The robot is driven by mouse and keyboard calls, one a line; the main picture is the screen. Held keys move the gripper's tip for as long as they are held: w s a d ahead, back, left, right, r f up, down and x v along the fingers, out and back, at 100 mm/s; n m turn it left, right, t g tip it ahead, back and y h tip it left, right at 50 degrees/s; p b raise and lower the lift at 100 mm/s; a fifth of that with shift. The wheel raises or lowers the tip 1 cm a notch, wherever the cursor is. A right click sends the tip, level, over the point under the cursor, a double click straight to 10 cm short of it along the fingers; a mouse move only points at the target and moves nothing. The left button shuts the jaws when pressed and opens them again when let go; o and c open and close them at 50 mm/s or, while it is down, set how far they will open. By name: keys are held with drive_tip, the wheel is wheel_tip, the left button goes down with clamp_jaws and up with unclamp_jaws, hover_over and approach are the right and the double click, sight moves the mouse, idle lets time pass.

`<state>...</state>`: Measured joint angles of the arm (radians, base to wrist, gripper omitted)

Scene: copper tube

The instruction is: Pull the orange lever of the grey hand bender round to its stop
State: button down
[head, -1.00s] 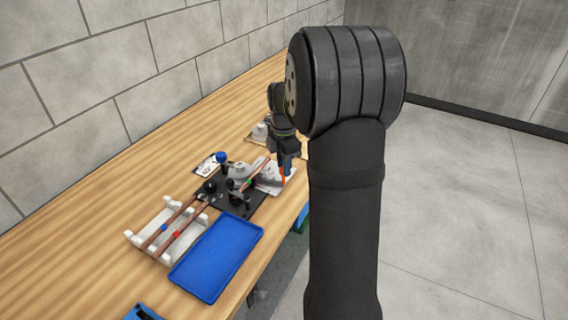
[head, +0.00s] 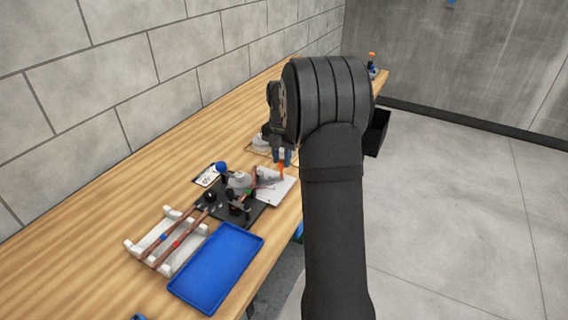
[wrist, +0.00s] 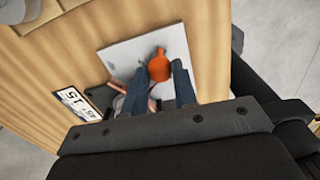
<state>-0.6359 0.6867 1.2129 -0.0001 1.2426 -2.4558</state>
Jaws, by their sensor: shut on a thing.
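The grey hand bender (head: 238,181) stands on a black base plate (head: 252,212) on the wooden bench. Its orange lever end (head: 282,169) shows just below my gripper (head: 281,160). In the wrist view the rounded orange lever end (wrist: 170,48) sits between the two dark blue-grey fingers of my gripper (wrist: 162,70), which is shut on it. A copper tube (head: 252,182) lies at the bender. The lever's inner part and its stop are too small or hidden to make out.
A white rack (head: 138,249) holds copper tubes, and a blue tray (head: 216,268) lies beside it near the bench edge. A white sheet (head: 272,190) lies by the bender. My arm hides part of the far bench.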

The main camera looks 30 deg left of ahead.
drive_tip(key=shift+w+a+n, duration=0.4)
drive_tip(key=shift+a+n, duration=0.2)
drive_tip(key=shift+w+a+n, duration=0.4)
drive_tip(key=shift+a+n, duration=0.2)
drive_tip(key=c, duration=1.1)
unclamp_jaws()
drive_tip(key=shift+c, duration=0.2)
wheel_tip(320, 180, up, 18)
drive_tip(key=shift+f, duration=0.25)
